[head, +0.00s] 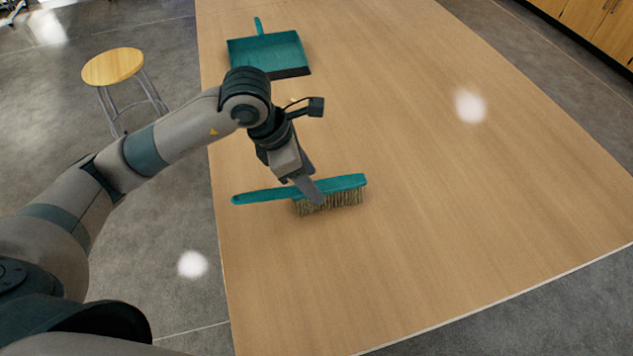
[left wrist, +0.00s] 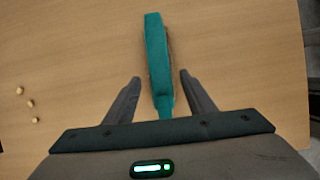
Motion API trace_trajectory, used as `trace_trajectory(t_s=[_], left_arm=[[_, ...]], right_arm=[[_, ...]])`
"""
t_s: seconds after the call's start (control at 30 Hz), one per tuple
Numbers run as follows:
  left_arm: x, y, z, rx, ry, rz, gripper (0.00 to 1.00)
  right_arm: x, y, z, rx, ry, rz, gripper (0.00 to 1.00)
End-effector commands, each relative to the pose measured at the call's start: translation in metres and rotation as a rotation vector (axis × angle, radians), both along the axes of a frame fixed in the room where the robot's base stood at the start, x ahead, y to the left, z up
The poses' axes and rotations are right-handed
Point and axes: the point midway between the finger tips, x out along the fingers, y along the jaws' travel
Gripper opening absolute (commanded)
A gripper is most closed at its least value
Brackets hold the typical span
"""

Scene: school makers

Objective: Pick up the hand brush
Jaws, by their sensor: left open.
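The hand brush (head: 343,184) has a teal body and handle with tan bristles. It lies on the wooden table, its handle pointing left in the head view. My left gripper (head: 311,192) is over the middle of the brush in the head view. In the left wrist view the brush (left wrist: 157,60) runs between the two open fingers of the left gripper (left wrist: 160,80), with a gap visible on each side. The fingers do not appear closed on it. My right gripper is in neither view.
A teal dustpan (head: 268,52) lies at the far left of the table (head: 450,200). A stool (head: 112,66) stands on the floor left of the table. Several small tan pieces (left wrist: 30,103) lie on the table in the left wrist view. The table's right side is clear.

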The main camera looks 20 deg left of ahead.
Motion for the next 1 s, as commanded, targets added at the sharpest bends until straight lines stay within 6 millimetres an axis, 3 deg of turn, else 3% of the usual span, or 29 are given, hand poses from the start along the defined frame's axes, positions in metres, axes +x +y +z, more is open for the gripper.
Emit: trace_trajectory(t_s=[0.1,0.3,0.77,0.8,1.0], left_arm=[[0.002,-0.007,-0.009,0.0,0.004,0.0,0.5],[0.006,-0.012,-0.027,0.0,0.001,0.0,0.5],[0.007,-0.012,-0.029,0.0,0.0,0.0,0.5],[0.007,-0.012,-0.029,0.0,0.0,0.0,0.48],[0.007,-0.012,-0.029,0.0,0.0,0.0,0.0]], right_arm=[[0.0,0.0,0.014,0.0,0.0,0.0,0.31],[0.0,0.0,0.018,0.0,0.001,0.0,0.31],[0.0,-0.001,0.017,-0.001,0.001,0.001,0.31],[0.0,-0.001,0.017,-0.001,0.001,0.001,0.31],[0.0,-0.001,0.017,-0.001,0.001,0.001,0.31]])
